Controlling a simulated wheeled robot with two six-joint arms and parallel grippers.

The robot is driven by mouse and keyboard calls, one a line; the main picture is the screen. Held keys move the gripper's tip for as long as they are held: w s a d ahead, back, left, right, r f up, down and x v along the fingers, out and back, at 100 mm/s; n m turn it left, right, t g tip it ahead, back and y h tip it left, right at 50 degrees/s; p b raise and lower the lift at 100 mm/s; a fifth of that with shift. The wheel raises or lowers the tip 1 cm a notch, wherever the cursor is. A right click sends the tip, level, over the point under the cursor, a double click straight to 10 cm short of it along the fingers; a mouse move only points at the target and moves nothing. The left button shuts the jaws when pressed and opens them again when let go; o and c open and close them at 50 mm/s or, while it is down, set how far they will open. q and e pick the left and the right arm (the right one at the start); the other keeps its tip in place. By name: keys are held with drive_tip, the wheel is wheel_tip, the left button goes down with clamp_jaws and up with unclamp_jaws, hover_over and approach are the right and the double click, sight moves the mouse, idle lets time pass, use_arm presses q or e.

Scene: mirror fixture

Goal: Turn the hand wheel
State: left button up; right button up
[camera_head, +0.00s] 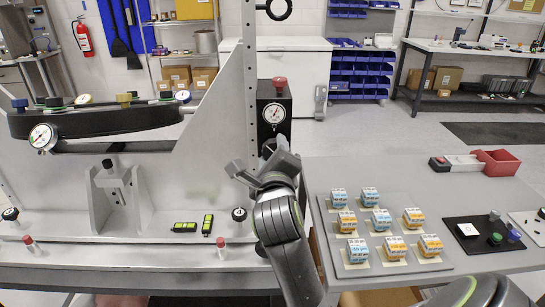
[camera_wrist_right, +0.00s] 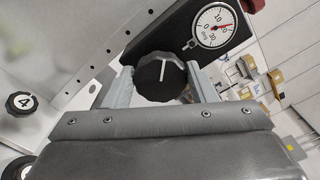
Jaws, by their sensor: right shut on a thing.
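The hand wheel (camera_wrist_right: 161,76), a dark faceted knob with a white line on its face, sits below a dial gauge (camera_wrist_right: 214,26) on a black block in the right wrist view. My right gripper (camera_wrist_right: 163,86) has a finger on each side of the knob and is shut on it. In the head view my right gripper (camera_head: 258,166) reaches up to the foot of the black block (camera_head: 273,93), which carries the gauge and a red knob (camera_head: 279,83). The hand wheel is mostly hidden there by the gripper. My left gripper is not in view.
A grey upright (camera_head: 250,60) with holes stands left of the block. A dark mirror part (camera_head: 100,121) with gauges lies across the fixture at left. Small numbered black knobs (camera_head: 239,214) stand on its base. Several labelled boxes (camera_head: 368,196) sit on a tray at right.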

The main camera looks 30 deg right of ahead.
drive_tip(key=shift+d+r+m+b, duration=0.15)
drive_tip(key=shift+m+b, duration=1)
drive_tip(key=shift+m, duration=1.75)
drive_tip(key=shift+r, duration=0.1)
drive_tip(key=o, duration=0.9)
drive_tip(key=shift+o, duration=0.3)
